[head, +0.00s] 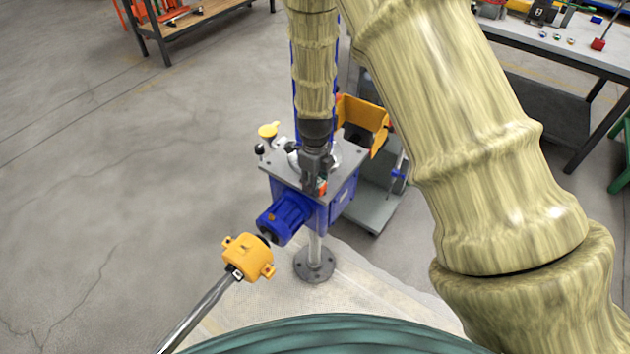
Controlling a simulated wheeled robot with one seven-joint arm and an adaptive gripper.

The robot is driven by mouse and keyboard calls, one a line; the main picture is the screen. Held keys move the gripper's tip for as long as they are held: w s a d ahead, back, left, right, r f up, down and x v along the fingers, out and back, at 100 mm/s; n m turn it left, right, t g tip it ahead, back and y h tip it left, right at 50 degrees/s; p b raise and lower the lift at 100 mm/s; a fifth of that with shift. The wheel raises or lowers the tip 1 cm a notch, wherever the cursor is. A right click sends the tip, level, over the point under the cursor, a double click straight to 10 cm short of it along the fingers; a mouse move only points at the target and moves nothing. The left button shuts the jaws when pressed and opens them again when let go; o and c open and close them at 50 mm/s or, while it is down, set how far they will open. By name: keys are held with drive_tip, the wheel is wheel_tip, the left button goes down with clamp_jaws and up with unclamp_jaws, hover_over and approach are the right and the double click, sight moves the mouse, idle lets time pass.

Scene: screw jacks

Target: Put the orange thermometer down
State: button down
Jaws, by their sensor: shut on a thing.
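My gripper (318,184) points down over the grey top plate of the blue screw jack (342,200), near the plate's front edge. It is shut on the orange thermometer (321,187), of which only a small orange-red bit shows at the fingertips. The fingers and wrist hide the rest of it. I cannot tell whether the thermometer touches the plate.
A yellow-capped part (268,131) stands at the plate's back left. A blue motor (284,219) and a yellow housing (248,257) on a shaft stick out front left. A workbench (560,45) stands right; open floor lies left.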

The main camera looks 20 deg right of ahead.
drive_tip(key=shift+f, duration=0.1)
drive_tip(key=c, duration=1.3)
unclamp_jaws()
drive_tip(key=shift+r+b, duration=1.2)
drive_tip(key=shift+r, duration=4.95)
